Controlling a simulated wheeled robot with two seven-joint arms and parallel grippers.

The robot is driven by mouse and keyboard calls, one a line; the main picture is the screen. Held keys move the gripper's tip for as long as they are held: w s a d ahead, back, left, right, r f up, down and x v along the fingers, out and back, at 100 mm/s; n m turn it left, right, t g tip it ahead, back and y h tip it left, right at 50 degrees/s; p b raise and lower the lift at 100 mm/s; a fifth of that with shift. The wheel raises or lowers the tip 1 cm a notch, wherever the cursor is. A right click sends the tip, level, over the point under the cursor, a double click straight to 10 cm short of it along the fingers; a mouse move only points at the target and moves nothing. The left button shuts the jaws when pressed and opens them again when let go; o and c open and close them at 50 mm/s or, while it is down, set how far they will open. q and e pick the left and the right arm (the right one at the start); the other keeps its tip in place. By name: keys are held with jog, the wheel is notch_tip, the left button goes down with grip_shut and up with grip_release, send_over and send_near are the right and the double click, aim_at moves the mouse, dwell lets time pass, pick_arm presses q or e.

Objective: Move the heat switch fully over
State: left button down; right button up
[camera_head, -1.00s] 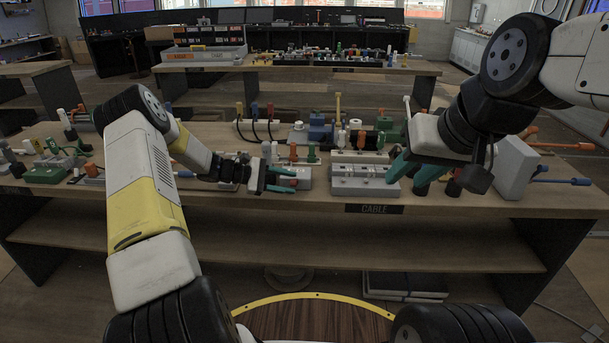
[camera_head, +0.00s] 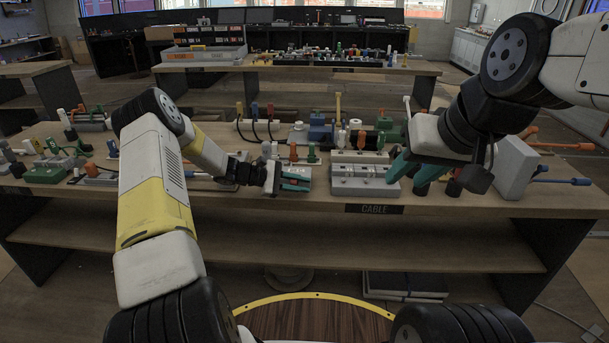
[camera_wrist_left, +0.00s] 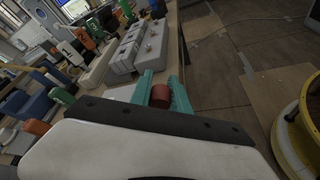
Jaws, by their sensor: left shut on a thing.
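My left gripper (camera_head: 295,179) is at the front of the workbench, with its teal fingers over a small pale box (camera_head: 304,171). In the left wrist view its fingers (camera_wrist_left: 161,92) are closed on the two sides of a short red cylindrical knob (camera_wrist_left: 160,97). No label shows that this knob is the heat switch, and its base is hidden. My right gripper (camera_head: 413,172) is at the right of the bench, its teal fingers apart, with nothing seen between them.
A grey switch box (camera_head: 363,187) stands just right of my left gripper, behind the CABLE label (camera_head: 374,209). Green, orange and white upright parts (camera_head: 293,152) stand close behind. Orange and blue rods (camera_head: 562,181) stick out at the right.

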pick_arm(q)
jog(key=shift+s+f, duration=0.15)
jog(key=shift+f, duration=0.05)
dwell(0.3)
jog(key=shift+s+f+m+t+h, duration=0.15)
jog(key=shift+f+m+t, duration=0.15)
jog(key=shift+m, duration=0.2)
jog(key=shift+w+f+m+t+h, duration=0.1)
jog(key=shift+f+m+t+h, duration=0.15)
jog(key=shift+m, duration=0.25)
jog(key=shift+f+m+t+h, duration=0.2)
jog(key=shift+f+m+t, duration=0.2)
jog(key=shift+m, duration=0.4)
jog(key=shift+f+m+t+h, duration=0.25)
jog(key=shift+m+t, duration=0.1)
jog(key=shift+m, duration=0.45)
jog(key=c, duration=1.3)
grip_release()
jog(key=shift+o, duration=0.2)
